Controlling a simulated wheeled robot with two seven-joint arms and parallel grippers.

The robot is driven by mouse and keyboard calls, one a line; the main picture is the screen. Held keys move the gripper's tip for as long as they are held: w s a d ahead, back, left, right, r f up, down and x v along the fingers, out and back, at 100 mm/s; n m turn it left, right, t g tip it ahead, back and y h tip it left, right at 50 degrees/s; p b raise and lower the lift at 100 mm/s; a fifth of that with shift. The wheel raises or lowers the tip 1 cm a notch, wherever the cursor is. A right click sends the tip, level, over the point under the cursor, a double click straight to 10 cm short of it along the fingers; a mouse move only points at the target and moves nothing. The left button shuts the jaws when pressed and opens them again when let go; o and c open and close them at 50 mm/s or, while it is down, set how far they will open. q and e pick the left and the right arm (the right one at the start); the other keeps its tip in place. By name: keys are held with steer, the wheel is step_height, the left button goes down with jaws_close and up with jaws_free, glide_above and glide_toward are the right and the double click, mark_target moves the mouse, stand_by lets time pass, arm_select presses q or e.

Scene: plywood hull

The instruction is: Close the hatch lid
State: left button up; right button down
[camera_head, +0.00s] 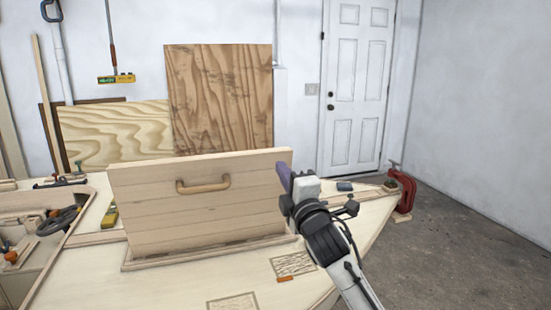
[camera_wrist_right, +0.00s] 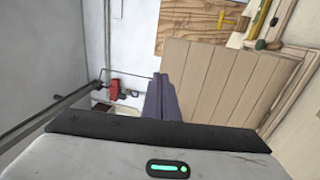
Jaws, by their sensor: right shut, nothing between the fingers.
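The hatch lid (camera_head: 200,215) is a pale planked panel standing open, nearly upright, on the plywood deck. A wooden handle (camera_head: 203,184) is on the face toward me, and its lower edge meets the hatch frame (camera_head: 200,255). The lid (camera_wrist_right: 225,85) also fills the right of the wrist view. My right gripper (camera_head: 285,178) has purple fingers, shut and empty, by the lid's upper right edge. Its fingers (camera_wrist_right: 160,97) show in the wrist view just left of the lid; I cannot tell whether they touch it. My left gripper is not in view.
A red clamp (camera_head: 403,192) grips the deck's right edge. An open compartment with tools (camera_head: 55,222) is at left. Plywood sheets (camera_head: 220,100) lean on the back wall. The floor (camera_head: 460,240) at right is clear.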

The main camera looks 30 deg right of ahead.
mark_target(272, 152)
steer(key=shift+p+x, duration=0.3)
steer(key=shift+x, duration=2.85)
